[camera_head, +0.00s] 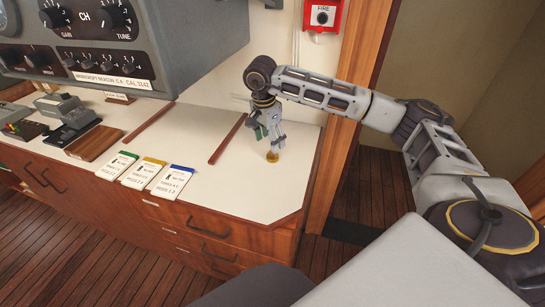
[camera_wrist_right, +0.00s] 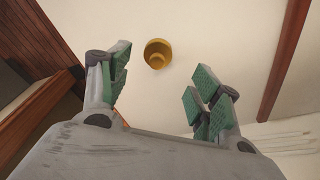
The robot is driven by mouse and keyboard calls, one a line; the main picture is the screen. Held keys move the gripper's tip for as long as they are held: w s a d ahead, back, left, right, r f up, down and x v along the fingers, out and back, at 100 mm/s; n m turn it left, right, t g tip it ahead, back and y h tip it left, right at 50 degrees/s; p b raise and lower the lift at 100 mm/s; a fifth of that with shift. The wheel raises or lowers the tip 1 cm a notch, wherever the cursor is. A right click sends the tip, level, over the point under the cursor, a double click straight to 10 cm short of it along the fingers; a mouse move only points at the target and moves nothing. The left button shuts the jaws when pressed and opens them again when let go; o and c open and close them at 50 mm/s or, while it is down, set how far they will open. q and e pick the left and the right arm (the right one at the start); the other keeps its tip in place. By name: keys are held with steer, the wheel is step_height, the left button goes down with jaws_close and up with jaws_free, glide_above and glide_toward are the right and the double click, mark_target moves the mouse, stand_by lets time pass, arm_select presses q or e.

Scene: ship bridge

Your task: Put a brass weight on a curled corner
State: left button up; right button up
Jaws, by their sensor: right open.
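A small brass weight (camera_head: 272,156) stands on the pale counter top near its right end. It also shows in the right wrist view (camera_wrist_right: 157,54), beyond the fingertips and between them. My right gripper (camera_head: 271,138) is just above the weight, pointing down, with green finger pads. In the right wrist view the fingers (camera_wrist_right: 160,85) are spread wide and nothing is between them. The weight looks apart from both fingers. I see no curled corner clearly in either view. My left gripper is not in view.
Three cards with green, yellow and blue tops (camera_head: 143,173) lie along the counter's front edge. Two wooden strips cross the pale counter (camera_head: 190,140). A grey radio set (camera_head: 150,50) overhangs the left. A red fire box (camera_head: 322,15) is on the wall behind.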

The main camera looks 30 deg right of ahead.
steer(key=shift+f, duration=0.45)
steer(key=shift+s+d+f, duration=0.1)
steer(key=shift+d+f, duration=0.15)
steer(key=shift+f, duration=1.05)
steer(key=shift+d+f, duration=0.2)
steer(key=shift+f, duration=1.1)
steer(key=c, duration=1.3)
steer(key=shift+o, duration=0.2)
steer(key=shift+r, duration=0.15)
steer(key=shift+r, duration=4.95)
